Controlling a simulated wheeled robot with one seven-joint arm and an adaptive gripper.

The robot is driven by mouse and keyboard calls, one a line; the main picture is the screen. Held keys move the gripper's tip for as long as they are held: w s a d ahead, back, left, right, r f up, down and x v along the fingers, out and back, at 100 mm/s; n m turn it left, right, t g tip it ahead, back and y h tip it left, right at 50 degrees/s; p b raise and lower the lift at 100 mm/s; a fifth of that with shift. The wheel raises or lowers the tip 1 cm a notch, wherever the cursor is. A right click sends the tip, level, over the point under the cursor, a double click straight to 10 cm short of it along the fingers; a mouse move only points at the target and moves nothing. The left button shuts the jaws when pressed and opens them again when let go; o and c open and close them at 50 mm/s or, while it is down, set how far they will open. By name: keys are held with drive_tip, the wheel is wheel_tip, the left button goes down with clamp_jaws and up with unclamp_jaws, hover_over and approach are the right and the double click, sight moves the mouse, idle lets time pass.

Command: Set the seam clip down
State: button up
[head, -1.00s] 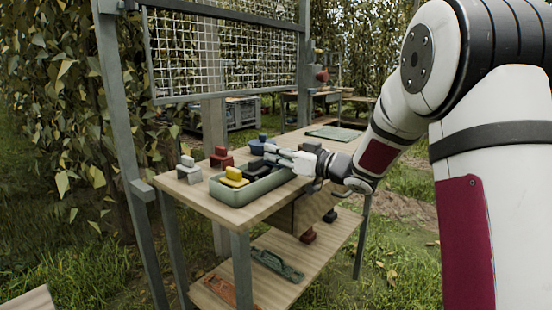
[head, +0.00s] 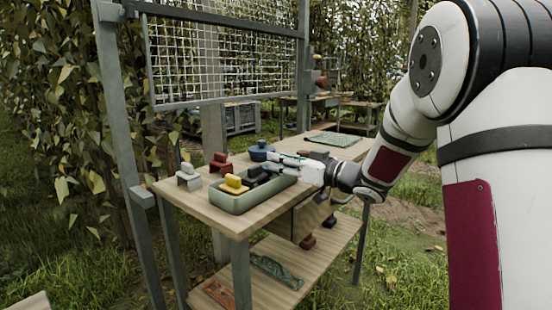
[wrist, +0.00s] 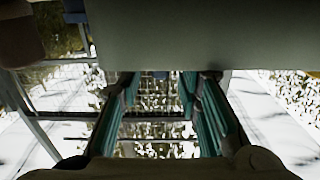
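I cannot tell for certain which piece is the seam clip. A yellow piece (head: 233,185) and dark pieces (head: 257,174) sit in the green tray (head: 243,203) on the bench. My gripper (head: 276,159) reaches in from the right, its fingers over the tray's far right end beside the dark pieces. In the wrist view its two teal-padded fingers (wrist: 160,115) stand apart, with only background showing between them. A large plain grey-green surface (wrist: 165,35) fills the top of that view and I cannot tell what it is.
A grey piece (head: 188,178) and a red piece (head: 220,163) stand left of the tray. A blue round item (head: 261,152) is behind it. A green mat (head: 335,140) lies at the bench's far end. A mesh frame (head: 225,55) rises behind. The front bench corner (head: 215,217) is clear.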

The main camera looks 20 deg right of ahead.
drive_tip(key=p+v, duration=0.2)
drive_tip(key=v, duration=0.7)
drive_tip(key=shift+s+d, duration=0.2)
drive_tip(key=shift+s, duration=0.1)
drive_tip(key=s+d+r+m+h, duration=0.1)
drive_tip(key=d+r+m+h, duration=0.25)
drive_tip(key=h, duration=0.65)
drive_tip(key=s+d+f+m+g+h, duration=0.2)
drive_tip(key=s+m+g+h, duration=0.2)
drive_tip(key=s, duration=0.5)
drive_tip(key=s+a+f+g+y, duration=0.1)
drive_tip(key=s+a+f+g, duration=0.1)
drive_tip(key=s, duration=0.9)
drive_tip(key=s+a+f+g+y, duration=0.1)
drive_tip(key=s+a+f+g, duration=0.2)
drive_tip(key=s, duration=0.8)
drive_tip(key=s+a+f+g+y, duration=0.1)
drive_tip(key=s+a+g, duration=0.4)
drive_tip(key=s, duration=0.6)
drive_tip(key=a+f, duration=0.1)
drive_tip(key=a, duration=0.1)
drive_tip(key=shift+s+a+f, duration=0.15)
drive_tip(key=shift+a+f, duration=0.05)
drive_tip(key=shift+a, duration=0.2)
